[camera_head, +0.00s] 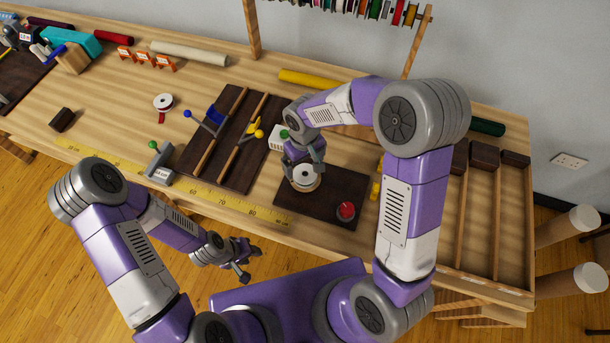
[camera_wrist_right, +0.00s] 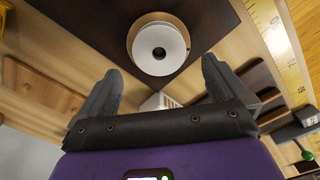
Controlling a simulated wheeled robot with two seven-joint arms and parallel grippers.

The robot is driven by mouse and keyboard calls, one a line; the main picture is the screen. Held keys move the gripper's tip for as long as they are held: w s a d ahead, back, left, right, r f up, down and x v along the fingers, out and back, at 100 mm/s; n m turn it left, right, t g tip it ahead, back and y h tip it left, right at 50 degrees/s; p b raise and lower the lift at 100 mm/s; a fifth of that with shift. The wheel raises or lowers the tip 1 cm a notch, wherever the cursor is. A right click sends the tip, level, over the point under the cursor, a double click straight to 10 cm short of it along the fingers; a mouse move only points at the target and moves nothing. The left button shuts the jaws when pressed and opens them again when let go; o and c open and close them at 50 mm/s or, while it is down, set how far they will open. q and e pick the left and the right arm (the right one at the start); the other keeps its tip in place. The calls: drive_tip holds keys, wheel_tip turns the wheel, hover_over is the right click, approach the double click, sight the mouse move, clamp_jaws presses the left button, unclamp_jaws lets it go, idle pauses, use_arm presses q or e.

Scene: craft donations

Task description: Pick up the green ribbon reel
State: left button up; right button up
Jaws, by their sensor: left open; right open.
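A white-faced reel (camera_head: 305,176) with a tan rim lies on the dark mat at the right. It also shows in the right wrist view (camera_wrist_right: 160,48). No green shows on it. My right gripper (camera_head: 303,166) is open and close to this reel, its fingers apart and nothing between them in the wrist view. Several coloured reels hang on the rack at the top; one looks green (camera_head: 373,9), but it is small. My left gripper (camera_head: 250,264) is open and empty, low in front of the table.
The dark mat (camera_head: 330,207) also carries a red-topped round item (camera_head: 346,211). A white reel with red ribbon (camera_head: 163,102) lies further left. A dark green roll (camera_head: 487,127) lies at the back right. A yellow ruler strip (camera_head: 205,194) runs along the front.

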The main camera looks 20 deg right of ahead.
sight(304, 174)
wheel_tip(304, 174, down, 4)
drive_tip(key=shift+f+b, duration=0.25)
drive_tip(key=shift+b, duration=0.2)
drive_tip(key=shift+c, duration=0.3)
drive_tip(key=c, duration=1.1)
drive_tip(key=shift+o, duration=0.2)
wheel_tip(304, 174, up, 10)
drive_tip(key=p, duration=0.2)
